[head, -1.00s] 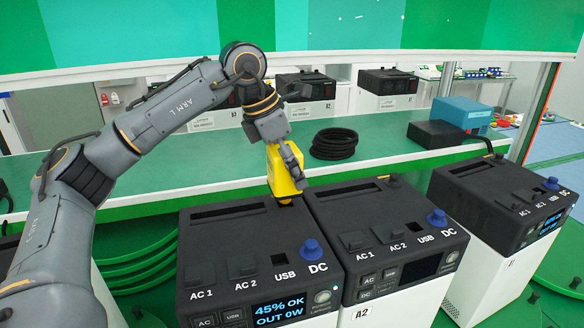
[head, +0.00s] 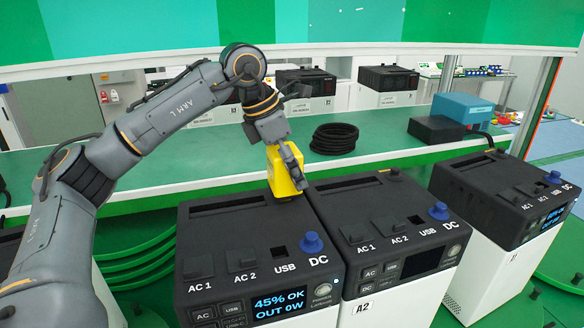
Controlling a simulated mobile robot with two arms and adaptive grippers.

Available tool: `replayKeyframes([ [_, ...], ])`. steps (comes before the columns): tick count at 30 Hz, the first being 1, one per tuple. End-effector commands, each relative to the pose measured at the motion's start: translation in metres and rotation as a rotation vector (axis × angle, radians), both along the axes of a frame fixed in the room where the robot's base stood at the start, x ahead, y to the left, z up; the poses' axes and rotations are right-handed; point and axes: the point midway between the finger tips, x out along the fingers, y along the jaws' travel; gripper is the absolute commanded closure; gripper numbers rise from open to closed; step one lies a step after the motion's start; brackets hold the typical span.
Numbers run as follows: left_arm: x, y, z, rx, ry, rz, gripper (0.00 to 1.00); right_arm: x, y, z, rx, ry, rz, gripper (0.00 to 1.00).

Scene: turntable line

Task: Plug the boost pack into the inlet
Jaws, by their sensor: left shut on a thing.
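A yellow block, which I take to be the boost pack (head: 281,177), is held in the head view by my left gripper (head: 289,162). The gripper is shut on it, with its fingers along the pack's right side. The pack is tilted a little, above the back edges of two black power stations, near the gap between them. The left station (head: 225,228) has a lit display reading 45% OK, OUT 0W. The station labelled A2 (head: 385,205) has a dark display. I cannot make out which opening is the inlet. My right gripper is not in view.
A third station (head: 495,190) stands at right. Behind them a green shelf (head: 230,172) carries a black cable coil (head: 334,138), a black box (head: 436,130) and a blue box (head: 463,111). Blue DC knobs (head: 312,243) stick up from the station tops.

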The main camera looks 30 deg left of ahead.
Motion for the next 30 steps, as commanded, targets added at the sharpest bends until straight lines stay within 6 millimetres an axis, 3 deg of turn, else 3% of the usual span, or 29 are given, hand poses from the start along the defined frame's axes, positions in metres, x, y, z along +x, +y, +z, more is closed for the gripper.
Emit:
replayKeyframes([
  [10,0.0,0.0,-0.005,-0.002,-0.004,0.0,0.97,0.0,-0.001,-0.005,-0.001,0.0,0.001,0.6],
  [11,0.0,0.0,-0.004,-0.002,-0.005,0.001,0.31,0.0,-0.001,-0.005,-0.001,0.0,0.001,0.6],
  [14,0.0,0.0,-0.004,-0.002,-0.004,0.0,0.1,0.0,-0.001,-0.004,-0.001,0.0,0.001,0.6],
  [25,-0.001,0.0,-0.007,0.001,0.003,0.001,0.08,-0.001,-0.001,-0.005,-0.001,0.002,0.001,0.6],
  [30,-0.004,0.004,0.011,0.0,-0.003,0.001,0.08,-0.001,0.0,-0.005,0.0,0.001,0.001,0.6],
])
